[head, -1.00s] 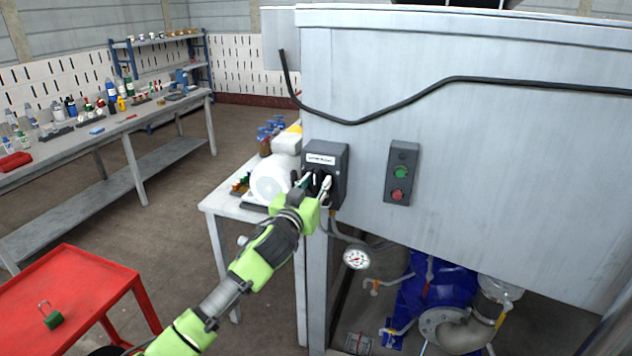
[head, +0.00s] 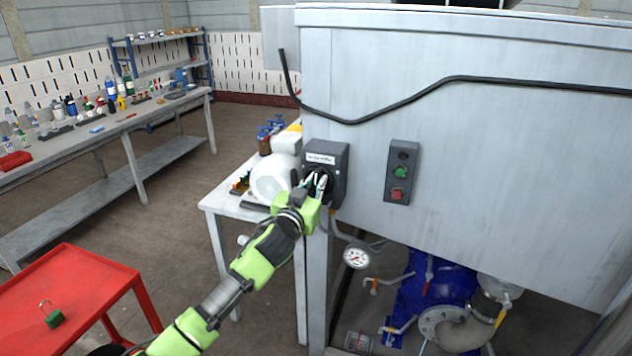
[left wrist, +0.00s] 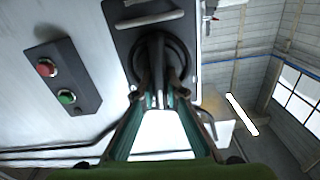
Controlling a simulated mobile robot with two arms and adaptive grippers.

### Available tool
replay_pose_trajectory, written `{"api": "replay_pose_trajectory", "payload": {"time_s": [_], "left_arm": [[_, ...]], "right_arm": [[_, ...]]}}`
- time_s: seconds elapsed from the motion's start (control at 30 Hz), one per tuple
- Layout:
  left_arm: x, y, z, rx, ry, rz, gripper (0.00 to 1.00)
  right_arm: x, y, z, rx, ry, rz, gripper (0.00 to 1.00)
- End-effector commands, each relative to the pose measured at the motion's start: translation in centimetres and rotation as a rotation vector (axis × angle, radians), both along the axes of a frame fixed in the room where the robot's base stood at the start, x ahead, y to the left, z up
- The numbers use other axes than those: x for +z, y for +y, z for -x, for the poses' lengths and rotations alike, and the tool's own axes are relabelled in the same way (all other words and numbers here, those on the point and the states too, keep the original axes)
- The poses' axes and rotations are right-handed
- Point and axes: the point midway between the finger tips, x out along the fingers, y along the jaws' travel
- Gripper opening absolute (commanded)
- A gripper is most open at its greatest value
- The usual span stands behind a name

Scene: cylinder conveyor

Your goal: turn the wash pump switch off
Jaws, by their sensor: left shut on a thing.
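The wash pump switch (head: 338,160) is a dark grey box with a white label on the corner of the large grey metal cabinet (head: 500,180). Its black rotary handle (left wrist: 157,62) shows in the left wrist view between my fingers. My left gripper (head: 317,183) is at the front of the box, its fingers closed on the handle. It also shows in the left wrist view (left wrist: 160,90), with a finger on each side of the handle. The gripper hides much of the handle in the head view. My right gripper is not in view.
A push-button box (head: 401,172) with a green and a red button is right of the switch. A gauge (head: 356,257) and blue pump (head: 435,300) sit below. A red cart (head: 85,290) with a green padlock (head: 53,318) stands at lower left. A white table (head: 225,205) stands behind my arm.

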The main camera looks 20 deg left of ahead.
Motion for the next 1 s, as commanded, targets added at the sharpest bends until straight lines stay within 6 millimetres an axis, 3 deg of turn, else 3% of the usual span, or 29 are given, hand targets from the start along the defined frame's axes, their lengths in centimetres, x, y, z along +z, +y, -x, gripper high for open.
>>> {"api": "replay_pose_trajectory", "payload": {"time_s": [1.0], "left_arm": [[-0.6,-1.1,0.0,-0.001,-0.031,-0.931,0.00]], "right_arm": [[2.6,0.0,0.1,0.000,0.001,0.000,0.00]]}}
